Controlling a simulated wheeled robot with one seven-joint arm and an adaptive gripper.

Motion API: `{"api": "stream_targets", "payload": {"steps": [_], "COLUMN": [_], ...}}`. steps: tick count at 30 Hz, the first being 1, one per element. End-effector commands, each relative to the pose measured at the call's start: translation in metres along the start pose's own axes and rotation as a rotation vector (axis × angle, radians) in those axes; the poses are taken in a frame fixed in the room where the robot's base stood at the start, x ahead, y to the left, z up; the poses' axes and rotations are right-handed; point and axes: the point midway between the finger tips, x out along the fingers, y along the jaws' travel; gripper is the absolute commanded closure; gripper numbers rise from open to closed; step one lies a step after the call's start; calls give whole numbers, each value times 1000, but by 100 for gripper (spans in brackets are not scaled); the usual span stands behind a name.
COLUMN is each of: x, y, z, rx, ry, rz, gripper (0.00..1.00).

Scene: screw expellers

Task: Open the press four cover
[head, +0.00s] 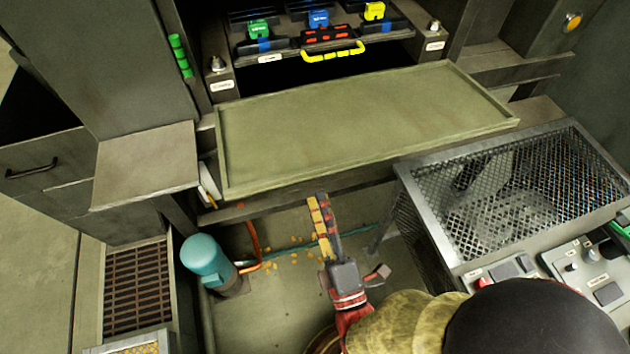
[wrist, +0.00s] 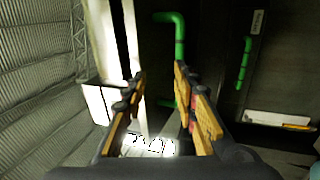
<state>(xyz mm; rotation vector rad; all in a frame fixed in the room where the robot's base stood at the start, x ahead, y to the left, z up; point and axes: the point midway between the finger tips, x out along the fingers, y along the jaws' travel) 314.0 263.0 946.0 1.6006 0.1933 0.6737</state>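My gripper (head: 318,199) is low in the middle of the head view, in front of the long olive tray. Its two yellow-and-dark fingers are apart with nothing between them in the wrist view (wrist: 158,74). A green bar handle (wrist: 180,35) on a dark panel stands beyond the fingertips in the wrist view. The right finger hides part of it, and the gap to it is unclear. A second green bar (wrist: 243,65) is further right, below a small white label. No readable label marks press four, so I cannot tell which part is its cover.
The olive tray (head: 350,127) spans the middle. A mesh guard (head: 520,195) and a control panel (head: 590,270) stand at right. A teal cylinder (head: 205,262) stands at lower left. A yellow handle (head: 333,53) is at the top. Floor shows below the tray.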

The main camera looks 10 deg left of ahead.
Motion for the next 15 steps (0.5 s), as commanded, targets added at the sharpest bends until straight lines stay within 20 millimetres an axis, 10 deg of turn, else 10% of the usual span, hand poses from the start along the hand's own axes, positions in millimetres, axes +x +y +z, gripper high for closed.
{"api": "stream_targets", "payload": {"steps": [15], "x": [-24], "y": [0], "z": [0], "rx": [0], "ry": [-1], "rz": [-1], "gripper": [71]}}
